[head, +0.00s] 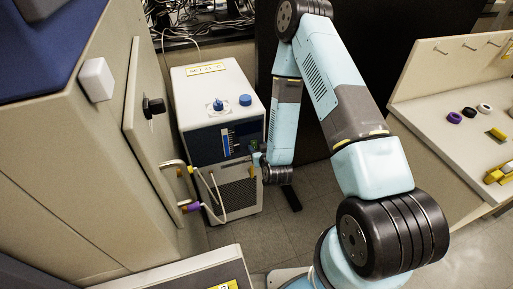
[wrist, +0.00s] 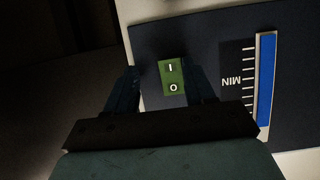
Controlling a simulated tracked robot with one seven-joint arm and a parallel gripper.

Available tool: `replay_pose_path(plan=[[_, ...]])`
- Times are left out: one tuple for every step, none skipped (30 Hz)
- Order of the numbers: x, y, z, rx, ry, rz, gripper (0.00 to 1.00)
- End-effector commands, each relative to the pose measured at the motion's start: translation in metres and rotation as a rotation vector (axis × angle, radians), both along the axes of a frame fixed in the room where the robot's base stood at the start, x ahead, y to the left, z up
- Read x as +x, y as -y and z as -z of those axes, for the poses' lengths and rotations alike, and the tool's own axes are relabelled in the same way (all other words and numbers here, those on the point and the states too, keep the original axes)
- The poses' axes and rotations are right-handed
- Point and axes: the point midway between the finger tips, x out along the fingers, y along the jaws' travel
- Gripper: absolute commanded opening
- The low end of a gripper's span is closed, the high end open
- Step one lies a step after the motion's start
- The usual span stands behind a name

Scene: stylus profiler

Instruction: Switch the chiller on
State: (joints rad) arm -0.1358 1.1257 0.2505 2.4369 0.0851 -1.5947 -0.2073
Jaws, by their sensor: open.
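The chiller (head: 225,110) is a white box with a dark blue front panel and a lower grille, standing on the floor left of centre in the head view. In the wrist view its switch (wrist: 172,77) is a green rocker marked I and O on the dark panel. My gripper (wrist: 164,74) is open, with one dark finger on each side of the switch; the right finger is close to it, the left farther off. I cannot tell whether either finger touches it.
A blue level gauge (wrist: 265,80) marked MIN is right of the switch. Two pipes (head: 212,190) run between the chiller and the beige cabinet (head: 150,140) on its left. A bench (head: 450,110) with small parts stands at the right. Grey floor lies before the chiller.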

Motion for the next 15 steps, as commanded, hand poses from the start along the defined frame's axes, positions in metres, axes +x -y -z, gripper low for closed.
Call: replay_pose_path(plan=[[-0.001, -0.004, 0.0, 0.0, 0.0, -0.006, 0.53], [-0.001, -0.006, 0.001, 0.001, 0.0, -0.009, 0.53], [-0.002, -0.009, 0.001, 0.001, 0.0, -0.015, 0.53], [-0.003, -0.011, 0.001, 0.0, 0.0, -0.018, 0.53], [-0.003, -0.012, 0.001, 0.0, 0.0, -0.022, 0.53], [-0.004, -0.015, 0.001, 0.0, 0.0, -0.026, 0.53], [-0.005, -0.016, 0.0, 0.0, 0.0, -0.028, 0.53], [-0.005, -0.017, 0.001, 0.001, 0.0, -0.03, 0.53], [-0.006, -0.019, 0.001, 0.001, 0.001, -0.032, 0.5], [-0.006, -0.019, 0.0, 0.0, 0.001, -0.034, 0.47], [-0.006, -0.02, 0.0, 0.001, 0.001, -0.035, 0.45], [-0.006, -0.02, 0.0, 0.0, 0.001, -0.036, 0.41], [-0.006, -0.021, 0.0, 0.0, 0.001, -0.037, 0.38], [-0.006, -0.021, 0.0, 0.0, 0.001, -0.037, 0.35], [-0.006, -0.021, 0.0, 0.0, 0.001, -0.037, 0.31]])
